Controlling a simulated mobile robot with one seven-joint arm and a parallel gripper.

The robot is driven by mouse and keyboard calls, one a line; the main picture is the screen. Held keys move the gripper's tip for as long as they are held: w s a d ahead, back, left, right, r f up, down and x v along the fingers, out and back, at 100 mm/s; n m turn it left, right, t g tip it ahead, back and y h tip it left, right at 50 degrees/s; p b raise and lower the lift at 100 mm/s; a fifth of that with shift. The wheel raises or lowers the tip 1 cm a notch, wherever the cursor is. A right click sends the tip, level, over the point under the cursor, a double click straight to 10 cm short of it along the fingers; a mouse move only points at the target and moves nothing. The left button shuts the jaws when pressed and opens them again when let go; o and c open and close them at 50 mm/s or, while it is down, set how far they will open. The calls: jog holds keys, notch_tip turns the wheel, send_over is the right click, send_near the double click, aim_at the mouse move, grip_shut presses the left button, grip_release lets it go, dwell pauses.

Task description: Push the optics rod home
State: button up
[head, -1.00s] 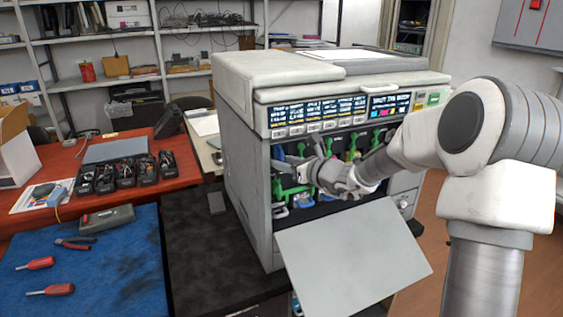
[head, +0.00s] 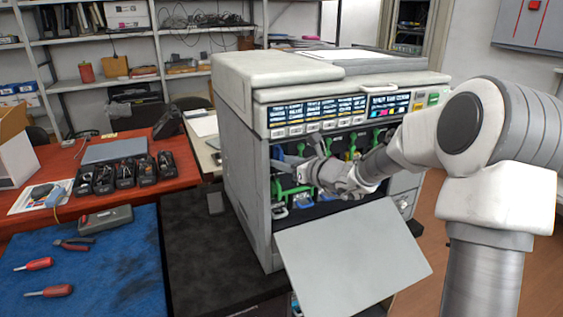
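The printer (head: 245,190) stands in the middle of the head view with its front door (head: 350,255) folded down. Inside the open front are green levers (head: 289,194) and blue parts (head: 301,201). My gripper (head: 318,158) is at the upper left part of this opening, in front of the green and blue parts. Its fingers are small and dark here, and I cannot tell whether they are open or shut or touch anything. I cannot pick out the optics rod for certain; my gripper and wrist hide part of the opening.
A display strip (head: 340,110) runs just above the opening. The lowered door juts out below it. To the left are a blue mat (head: 110,270) with screwdrivers and pliers, and a red table (head: 40,215) with several black bins (head: 125,173). The dark surface left of the printer is mostly clear.

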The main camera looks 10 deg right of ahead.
jog(key=shift+o, duration=0.5)
jog(key=shift+s+d+r, duration=0.2)
jog(key=shift+d, duration=0.55)
jog(key=shift+p+v, duration=0.5)
jog(key=shift+v, duration=2.25)
jog(key=shift+s+a, duration=0.15)
jog(key=shift+a, duration=0.1)
